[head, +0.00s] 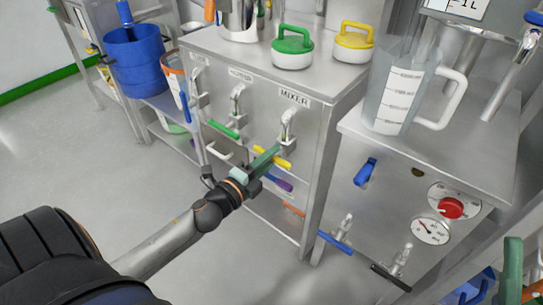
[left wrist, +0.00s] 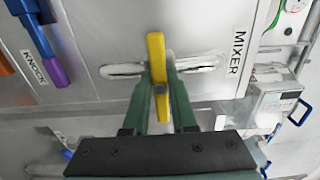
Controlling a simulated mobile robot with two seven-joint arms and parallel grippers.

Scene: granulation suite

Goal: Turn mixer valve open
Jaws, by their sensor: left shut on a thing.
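The mixer valve is a silver tap (head: 287,122) below the MIXER label (head: 295,98) on the steel cabinet front. Its yellow handle (head: 284,164) slants down to the right in the head view, partly covered by my left gripper (head: 262,163). In the left wrist view the yellow handle (left wrist: 156,50) stands upright between the two green fingers of my left gripper (left wrist: 159,90), which is shut on it. The MIXER label (left wrist: 237,52) is to its right there. My right gripper is not clearly in view.
A green-handled tap (head: 224,131) is left of the mixer valve. A purple handle (head: 280,185) is just below. Lidded pots (head: 293,58) stand on the cabinet top. A measuring jug (head: 400,95) stands on the right counter. The floor at left is clear.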

